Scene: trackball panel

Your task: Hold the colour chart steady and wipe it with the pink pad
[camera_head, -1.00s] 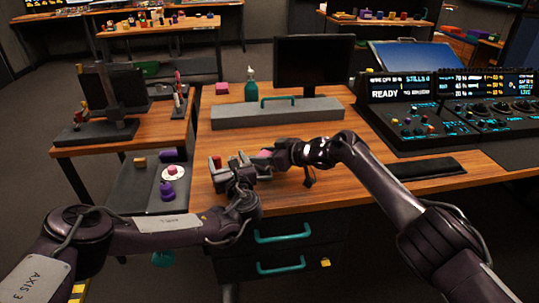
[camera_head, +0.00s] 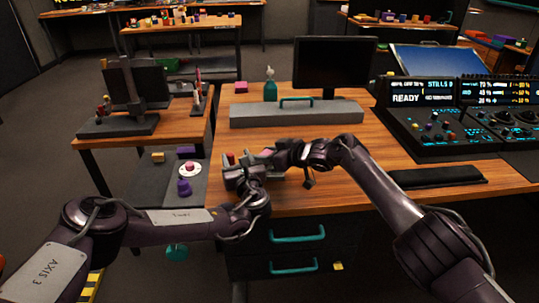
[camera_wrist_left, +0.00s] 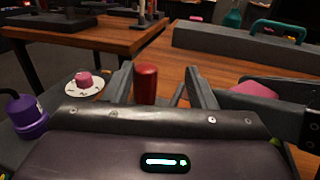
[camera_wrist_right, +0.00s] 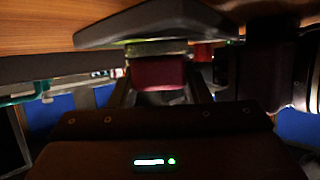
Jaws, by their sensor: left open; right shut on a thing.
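My left gripper (camera_head: 240,165) is open above the near left part of the desk. In the left wrist view a red cylinder (camera_wrist_left: 146,84) stands upright beyond and between its fingers, with no visible contact. My right gripper (camera_head: 280,155) is shut on the pink pad (camera_head: 268,152), close to the right of the left gripper. The pad shows dark pink between the fingers in the right wrist view (camera_wrist_right: 158,73), and pink at the right in the left wrist view (camera_wrist_left: 254,89). A dark flat plate (camera_wrist_right: 150,25) lies close beyond it; I cannot tell whether this is the colour chart.
A grey case (camera_head: 297,113) with a teal handle lies across the desk behind my grippers. A green bottle (camera_head: 270,88) and monitor stand behind it. A control console (camera_head: 440,130) is at the right. A white disc (camera_head: 190,169) and purple knob (camera_head: 184,187) are at the lower left.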

